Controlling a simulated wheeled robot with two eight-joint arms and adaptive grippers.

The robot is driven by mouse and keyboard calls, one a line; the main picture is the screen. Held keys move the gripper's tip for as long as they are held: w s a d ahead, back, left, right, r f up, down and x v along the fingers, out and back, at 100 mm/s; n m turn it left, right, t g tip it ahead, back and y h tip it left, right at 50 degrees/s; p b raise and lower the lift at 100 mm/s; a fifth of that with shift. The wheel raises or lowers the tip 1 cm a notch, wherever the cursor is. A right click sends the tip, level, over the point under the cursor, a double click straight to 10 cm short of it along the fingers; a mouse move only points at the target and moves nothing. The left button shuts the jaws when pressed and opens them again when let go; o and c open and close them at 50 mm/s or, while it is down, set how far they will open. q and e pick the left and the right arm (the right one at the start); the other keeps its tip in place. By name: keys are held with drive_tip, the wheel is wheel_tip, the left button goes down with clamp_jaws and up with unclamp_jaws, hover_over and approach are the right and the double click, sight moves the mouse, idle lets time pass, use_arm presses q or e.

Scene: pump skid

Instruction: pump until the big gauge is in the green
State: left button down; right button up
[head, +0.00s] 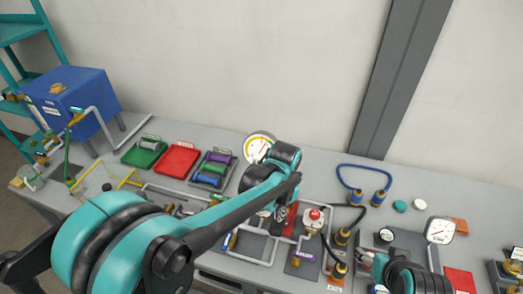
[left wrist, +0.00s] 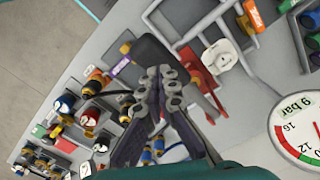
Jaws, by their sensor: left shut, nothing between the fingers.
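The big gauge (head: 258,146) has a white face and stands at the back of the bench. My left wrist partly covers it in the head view. In the left wrist view the gauge (left wrist: 304,130) is cut off by the right edge; a "9 bar" label and a green band show, but I cannot read the needle. My left gripper (left wrist: 163,78) is shut and empty, above the bench beside a red part (left wrist: 192,65) and a dark pad. I cannot make out a pump handle for certain. Of my right arm, only teal and black parts show at lower right.
A smaller gauge (head: 440,230) stands at the right. Green (head: 143,152) and red (head: 175,160) trays and a blue tank (head: 72,93) are at the left. A white fitting with a red top (head: 314,220) stands near my left gripper.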

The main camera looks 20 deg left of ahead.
use_arm(q)
drive_tip(key=shift+f, duration=0.1)
wheel_tip(320, 180, down, 9)
drive_tip(key=b, duration=0.8)
wheel_tip(320, 180, up, 9)
drive_tip(key=p, duration=0.7)
drive_tip(key=shift+p, duration=0.35)
idle(0.3)
wheel_tip(320, 180, up, 5)
drive_tip(key=p, duration=0.4)
idle(0.4)
drive_tip(key=s+a+f+n+t+b, duration=0.6)
drive_tip(key=f+b, duration=0.5)
drive_tip(key=b, duration=0.6)
drive_tip(key=s+a+t, duration=0.1)
drive_tip(key=s+a, duration=0.1)
drive_tip(key=s, duration=0.1)
drive_tip(key=shift+s+a+f+b, duration=0.35)
drive_tip(key=shift+s+f+b, duration=0.05)
